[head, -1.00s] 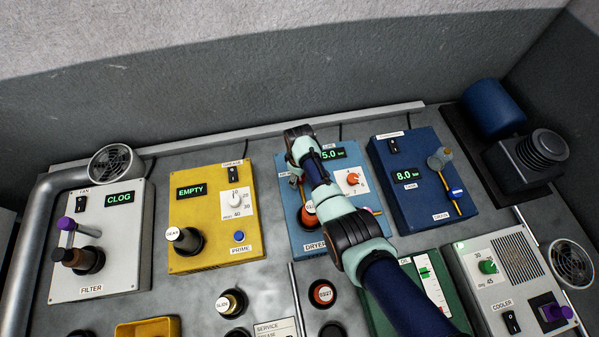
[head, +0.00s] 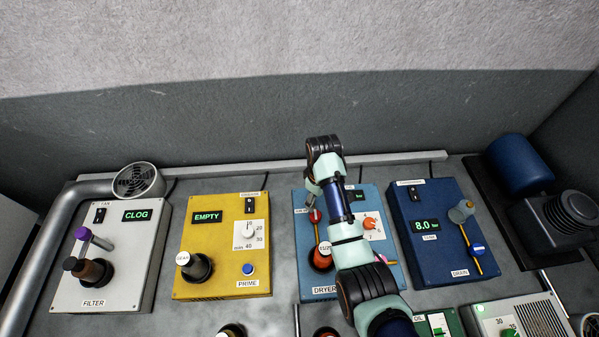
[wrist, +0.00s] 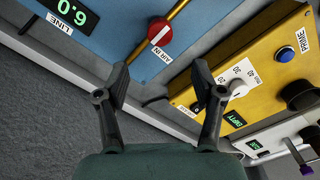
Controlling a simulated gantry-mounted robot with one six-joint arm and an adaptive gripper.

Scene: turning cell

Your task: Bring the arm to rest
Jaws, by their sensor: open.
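My arm reaches over the blue dryer panel (head: 311,285) in the head view. My gripper (head: 312,190) hangs near that panel's upper left edge, partly hidden by my wrist. In the wrist view the two dark fingers of my gripper (wrist: 165,92) are spread apart with nothing between them. The red AIR IN valve handle (wrist: 160,31) on a yellow pipe lies beyond the fingertips, apart from them in the picture. It also shows in the head view (head: 316,216).
A yellow panel reading EMPTY (head: 205,275) and a white filter panel reading CLOG (head: 137,265) stand left. A dark blue panel reading 8.0 (head: 428,265) and a motor (head: 515,165) stand right. The grey wall (head: 230,130) rises behind.

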